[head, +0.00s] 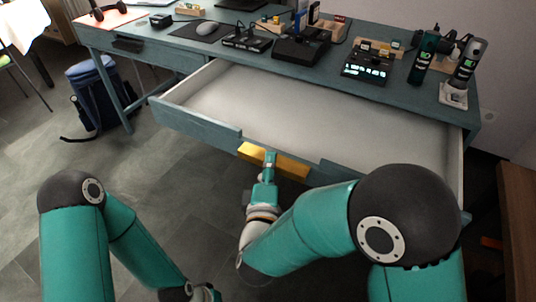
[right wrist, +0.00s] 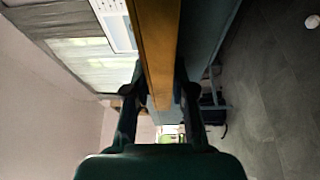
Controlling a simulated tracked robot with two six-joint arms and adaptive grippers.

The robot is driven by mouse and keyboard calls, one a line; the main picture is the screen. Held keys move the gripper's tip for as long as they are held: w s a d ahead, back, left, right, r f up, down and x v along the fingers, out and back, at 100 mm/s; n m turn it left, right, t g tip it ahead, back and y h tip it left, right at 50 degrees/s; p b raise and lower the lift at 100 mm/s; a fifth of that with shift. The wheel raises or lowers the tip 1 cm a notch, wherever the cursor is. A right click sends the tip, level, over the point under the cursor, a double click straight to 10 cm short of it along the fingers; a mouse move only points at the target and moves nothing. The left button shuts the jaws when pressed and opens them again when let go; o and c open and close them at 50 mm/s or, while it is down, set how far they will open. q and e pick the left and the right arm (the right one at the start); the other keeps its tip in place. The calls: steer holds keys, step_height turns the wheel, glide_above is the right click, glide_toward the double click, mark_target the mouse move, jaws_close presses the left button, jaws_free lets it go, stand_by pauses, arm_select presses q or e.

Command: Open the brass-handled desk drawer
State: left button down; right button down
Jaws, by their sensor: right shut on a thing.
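The wide blue-grey desk drawer (head: 200,127) is pulled well out from the desk, and its pale inside looks empty. Its brass handle (head: 287,164) sits at the middle of the drawer front. My right gripper (head: 270,158) is shut on the brass handle. In the right wrist view the brass handle (right wrist: 158,50) runs between the two dark fingers of my right gripper (right wrist: 158,90). My left arm is low at the left of the head view; its gripper is mostly cut off at the bottom edge, and its fingers do not show.
A blue backpack (head: 95,92) stands on the floor at the left. A wooden piece (head: 517,215) is at the right edge.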

steer(key=shift+s+f, duration=0.25)
steer(key=shift+f, duration=0.25)
steer(key=c, duration=1)
jaws_free()
steer(key=shift+w, duration=0.1)
steer(key=shift+c, duration=0.2)
steer(key=shift+r, duration=0.15)
steer(key=shift+r, duration=0.1)
